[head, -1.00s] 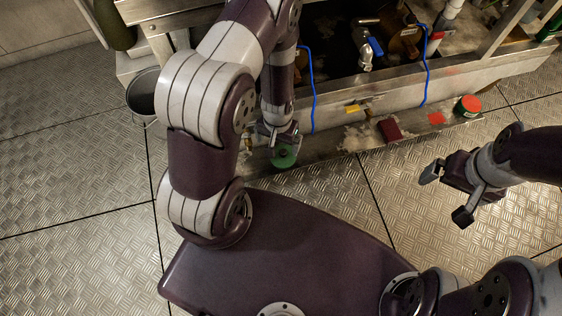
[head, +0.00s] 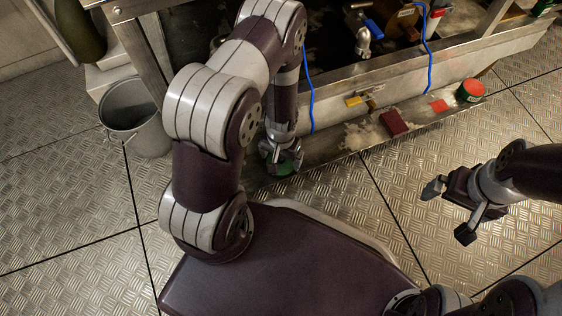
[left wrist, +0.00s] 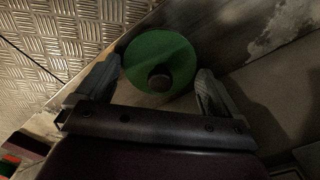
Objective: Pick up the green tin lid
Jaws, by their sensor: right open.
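The green tin lid (left wrist: 160,58) is a round green disc with a dark knob at its middle. In the left wrist view it lies between the two fingers of my left gripper (left wrist: 158,85), which are apart on either side of it. In the head view the lid (head: 284,169) shows partly under my left gripper (head: 281,158), which hides the rest. Whether the fingers touch its rim I cannot tell. My right gripper (head: 450,212) is open and empty over the floor at the right.
Blue cords (head: 310,95) hang nearby. A grey bucket (head: 137,115) stands at the left. The floor at the right is clear.

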